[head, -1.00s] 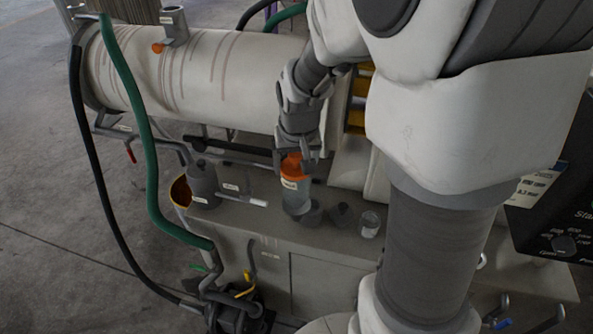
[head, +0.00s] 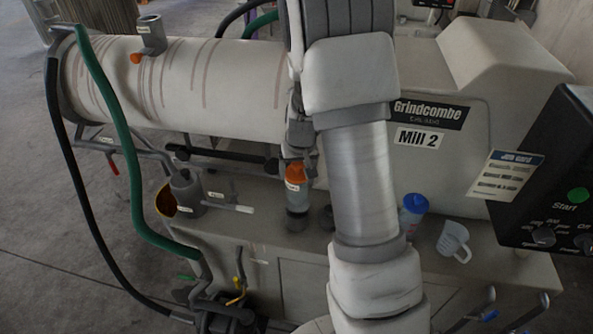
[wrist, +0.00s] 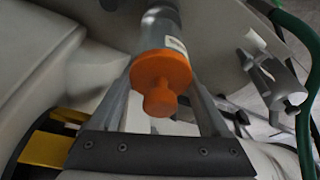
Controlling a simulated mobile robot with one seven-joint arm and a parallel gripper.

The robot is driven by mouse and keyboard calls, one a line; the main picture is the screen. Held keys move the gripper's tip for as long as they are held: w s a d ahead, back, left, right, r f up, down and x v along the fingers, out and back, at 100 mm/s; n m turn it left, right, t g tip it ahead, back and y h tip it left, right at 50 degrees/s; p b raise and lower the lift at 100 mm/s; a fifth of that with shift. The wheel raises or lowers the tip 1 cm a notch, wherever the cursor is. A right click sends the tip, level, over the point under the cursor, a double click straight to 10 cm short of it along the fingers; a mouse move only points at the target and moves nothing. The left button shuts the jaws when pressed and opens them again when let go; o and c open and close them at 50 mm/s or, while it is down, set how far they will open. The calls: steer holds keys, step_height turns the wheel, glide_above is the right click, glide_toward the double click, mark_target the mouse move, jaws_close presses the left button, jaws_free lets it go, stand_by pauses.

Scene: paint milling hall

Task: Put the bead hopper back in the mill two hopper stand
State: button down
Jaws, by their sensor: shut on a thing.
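The bead hopper (head: 293,201) is a grey cylinder with an orange cap and a white label, upright over the mill's bench ledge. It also shows in the wrist view (wrist: 158,36), its orange knob towards the camera. My gripper (head: 297,167) is shut on it from above, one finger on each side near the cap. A dark grey round cup (head: 297,222), seemingly the hopper stand, is directly under the hopper. I cannot tell whether the hopper is seated in it or just above. A second dark cup (head: 327,217) is just right, partly hidden by my arm.
The white mill drum (head: 200,85) lies behind the ledge. A grey can (head: 186,190) stands to the left, near a green hose (head: 122,140). A control box (head: 560,190) is at the right edge.

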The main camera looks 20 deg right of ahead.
steer(key=shift+f, duration=0.2)
steer(key=shift+f+b, duration=0.45)
steer(key=shift+b, duration=0.05)
steer(key=shift+f, duration=0.2)
jaws_free()
steer(key=shift+r, duration=0.1)
